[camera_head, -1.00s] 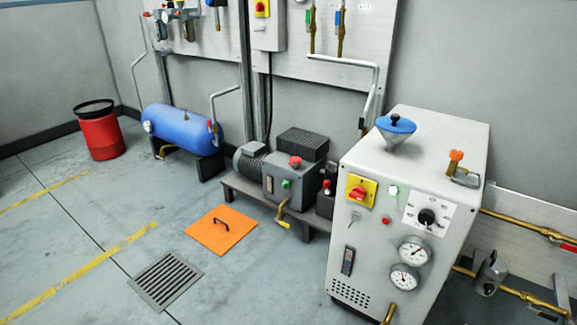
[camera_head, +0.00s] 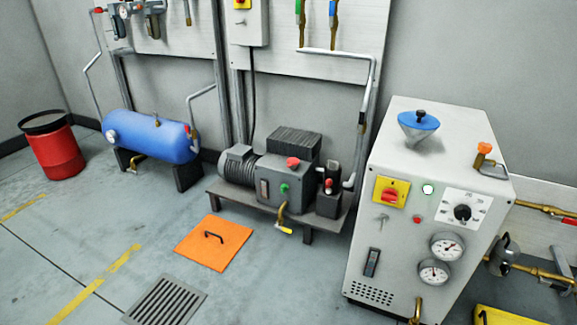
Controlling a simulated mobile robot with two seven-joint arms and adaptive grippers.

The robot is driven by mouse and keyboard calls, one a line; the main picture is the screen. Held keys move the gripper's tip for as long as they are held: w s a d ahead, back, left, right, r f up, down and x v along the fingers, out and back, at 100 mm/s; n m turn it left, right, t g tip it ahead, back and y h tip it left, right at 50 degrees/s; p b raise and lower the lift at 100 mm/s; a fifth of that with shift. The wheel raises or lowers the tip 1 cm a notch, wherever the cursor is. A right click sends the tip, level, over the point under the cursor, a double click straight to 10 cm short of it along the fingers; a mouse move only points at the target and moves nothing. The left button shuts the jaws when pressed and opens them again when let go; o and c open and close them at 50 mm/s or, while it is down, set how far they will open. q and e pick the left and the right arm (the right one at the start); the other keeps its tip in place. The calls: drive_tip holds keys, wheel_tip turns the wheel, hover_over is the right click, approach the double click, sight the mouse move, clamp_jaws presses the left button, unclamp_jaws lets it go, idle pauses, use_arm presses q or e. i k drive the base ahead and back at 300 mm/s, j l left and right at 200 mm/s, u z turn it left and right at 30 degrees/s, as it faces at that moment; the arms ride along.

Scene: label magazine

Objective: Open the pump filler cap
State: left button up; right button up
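A grey motor-driven pump unit (camera_head: 275,180) sits on a low grey stand in the middle of the head view. A red round cap or knob (camera_head: 293,162) is on top of its front housing. It looks seated, but I cannot tell whether it is the filler cap. A green button (camera_head: 284,188) is on the housing's front, and a brass pipe with a yellow handle (camera_head: 283,222) hangs below. Neither of my grippers is in view.
A blue tank (camera_head: 150,137) and red bin (camera_head: 52,153) stand left.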

sight(291, 161)
drive_tip(key=i+j+z, duration=0.3)
drive_tip(key=j, duration=0.35)
drive_tip(key=i+j+z, duration=0.15)
drive_tip(key=j, duration=0.25)
